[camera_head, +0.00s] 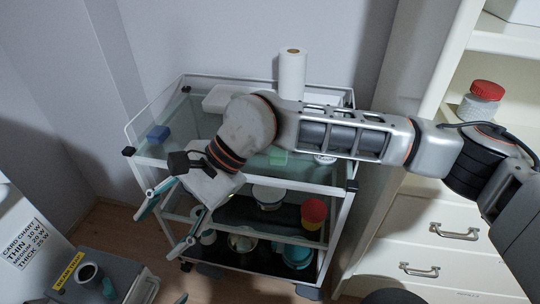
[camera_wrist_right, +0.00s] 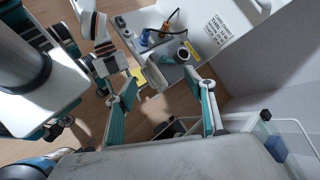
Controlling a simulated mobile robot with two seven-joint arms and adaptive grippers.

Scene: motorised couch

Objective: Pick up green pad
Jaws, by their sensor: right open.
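The cart's top shelf (camera_head: 183,113) also bears a blue block (camera_head: 158,134), a white tray (camera_head: 222,98) and a paper roll (camera_head: 292,74). Lower shelves hold pots and a red-yellow cup (camera_head: 313,213). A cabinet (camera_head: 437,235) stands right; a grey machine (camera_head: 98,277) stands front left.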

